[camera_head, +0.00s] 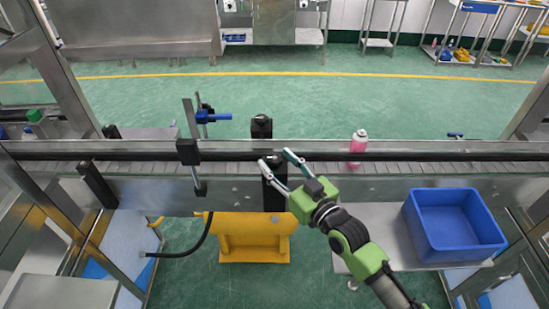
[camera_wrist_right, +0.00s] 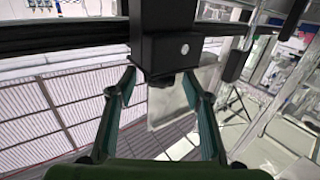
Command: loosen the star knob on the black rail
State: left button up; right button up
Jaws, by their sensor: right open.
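The black rail (camera_head: 225,156) runs across the line in the head view; it also crosses the top of the wrist view (camera_wrist_right: 60,42). A black clamp block (camera_wrist_right: 165,52) sits on it, and it shows in the head view (camera_head: 272,195) beside my right gripper (camera_head: 277,158). A small dark part, likely the star knob (camera_wrist_right: 161,77), shows at the block's lower end; its shape is unclear. In the wrist view my right gripper (camera_wrist_right: 160,88) is open, with its fingers either side of this part and visible gaps to both. My left gripper is not in view.
A pink bottle (camera_head: 358,146) stands on the conveyor to the right. A post with a blue clamp (camera_head: 212,117) rises to the left. A blue crate (camera_head: 455,258) stands on a steel table at lower right. A yellow stand (camera_head: 254,240) is below the conveyor.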

jog(key=v, duration=1)
